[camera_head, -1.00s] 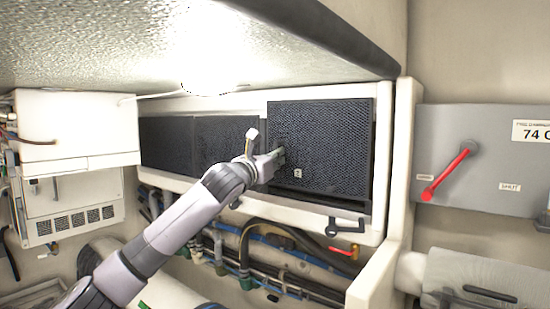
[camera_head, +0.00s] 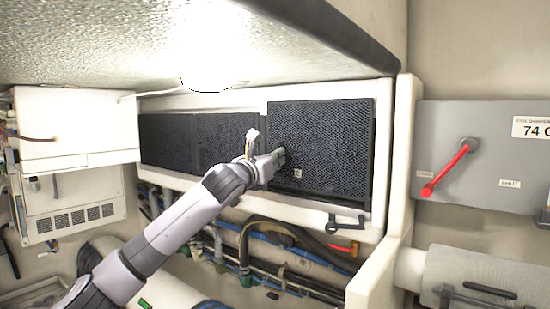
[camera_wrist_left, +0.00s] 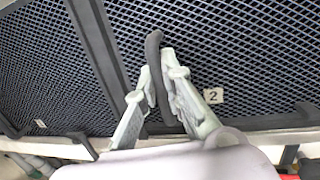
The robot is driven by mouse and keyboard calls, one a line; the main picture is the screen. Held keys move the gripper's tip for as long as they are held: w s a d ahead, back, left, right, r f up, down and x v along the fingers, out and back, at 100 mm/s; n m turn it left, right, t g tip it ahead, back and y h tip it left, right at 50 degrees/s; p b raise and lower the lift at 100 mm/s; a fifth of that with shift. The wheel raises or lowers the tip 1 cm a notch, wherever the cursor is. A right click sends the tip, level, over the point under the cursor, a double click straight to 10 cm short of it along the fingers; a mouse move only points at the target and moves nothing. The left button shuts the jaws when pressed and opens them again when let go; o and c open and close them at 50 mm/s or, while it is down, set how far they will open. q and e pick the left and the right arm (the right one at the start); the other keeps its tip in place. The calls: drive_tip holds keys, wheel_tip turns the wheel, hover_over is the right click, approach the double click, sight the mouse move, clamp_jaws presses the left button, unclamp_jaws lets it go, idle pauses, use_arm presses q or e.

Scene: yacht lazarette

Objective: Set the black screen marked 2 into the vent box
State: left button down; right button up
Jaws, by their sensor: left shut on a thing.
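The black mesh screen marked 2 (camera_head: 335,145) is upright at the right end of the white vent box (camera_head: 384,150). It covers the right opening, and its top edge is higher than the neighbouring screens. I cannot tell whether it is fully seated. My left gripper (camera_head: 280,156) is at its left side. In the left wrist view, my left gripper (camera_wrist_left: 160,95) is shut on the screen's black strap handle (camera_wrist_left: 155,60), with the label 2 (camera_wrist_left: 213,96) just right of the fingers. My right gripper is out of view.
Two black mesh screens (camera_head: 225,138) fill the openings to the left. A black latch (camera_head: 345,225) hangs below the box, above hoses and pipes (camera_head: 290,262). A grey panel with a red lever (camera_head: 446,172) is at the right. A low ceiling is overhead.

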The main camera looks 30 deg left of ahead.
use_arm(q)
drive_tip(key=shift+f+b, duration=0.6)
drive_tip(key=shift+f, duration=0.75)
drive_tip(key=c, duration=1.7)
unclamp_jaws()
drive_tip(key=shift+s, duration=0.1)
drive_tip(key=shift+o, duration=0.3)
drive_tip(key=shift+f, duration=0.2)
drive_tip(key=s+d+f, duration=0.1)
drive_tip(key=s, duration=1)
drive_tip(key=shift+s, duration=0.4)
drive_tip(key=shift+f, duration=0.1)
